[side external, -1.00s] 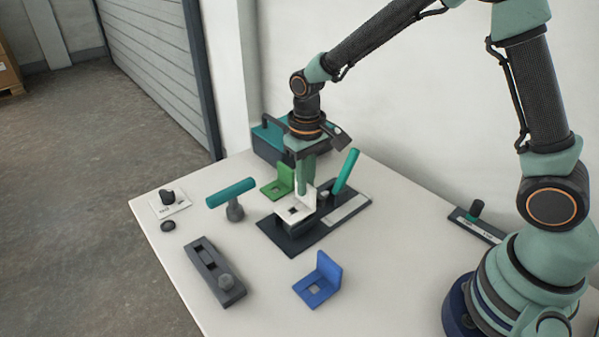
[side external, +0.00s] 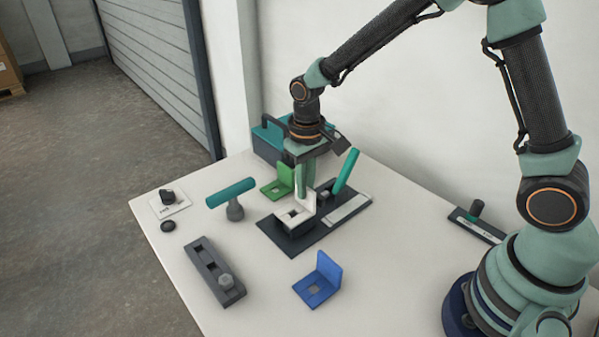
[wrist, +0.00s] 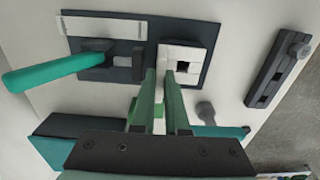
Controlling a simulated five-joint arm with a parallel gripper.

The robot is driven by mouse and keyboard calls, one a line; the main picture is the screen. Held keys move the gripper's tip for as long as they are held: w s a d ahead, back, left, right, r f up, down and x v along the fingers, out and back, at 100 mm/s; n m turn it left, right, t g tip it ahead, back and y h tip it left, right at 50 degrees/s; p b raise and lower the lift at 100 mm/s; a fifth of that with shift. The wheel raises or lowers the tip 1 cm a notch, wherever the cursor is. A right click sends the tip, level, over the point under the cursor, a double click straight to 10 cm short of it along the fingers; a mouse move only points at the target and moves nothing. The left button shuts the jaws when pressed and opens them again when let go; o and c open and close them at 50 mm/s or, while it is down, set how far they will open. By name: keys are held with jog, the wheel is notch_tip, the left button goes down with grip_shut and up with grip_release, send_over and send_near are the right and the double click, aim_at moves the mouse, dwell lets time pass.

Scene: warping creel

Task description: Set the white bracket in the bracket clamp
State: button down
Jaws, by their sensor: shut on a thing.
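The white bracket (side external: 290,216), an L-shape with a square hole in its flat part, is over the dark block of the bracket clamp (side external: 297,245). It also shows in the wrist view (wrist: 186,54), flat part above the block. I cannot tell whether it rests fully on the block. My gripper (side external: 303,194) points down and is shut on the bracket's upright part; its two fingers (wrist: 161,78) show in the wrist view. The clamp's teal handle (side external: 346,171) leans up and to the right, and its dark slide (wrist: 122,62) stands apart from the bracket.
A green bracket (side external: 279,187) stands just behind the clamp, and a blue bracket (side external: 320,281) lies in front. A teal T-handled tool (side external: 232,196), a grey slotted block (side external: 213,270) and a knob on a white plate (side external: 169,201) stand left. A teal toolbox (side external: 268,139) is behind.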

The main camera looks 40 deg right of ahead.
jog(key=shift+f, duration=0.15)
jog(key=c, duration=0.6)
grip_release()
jog(key=shift+r, duration=3.45)
notch_tip(320, 180, up, 12)
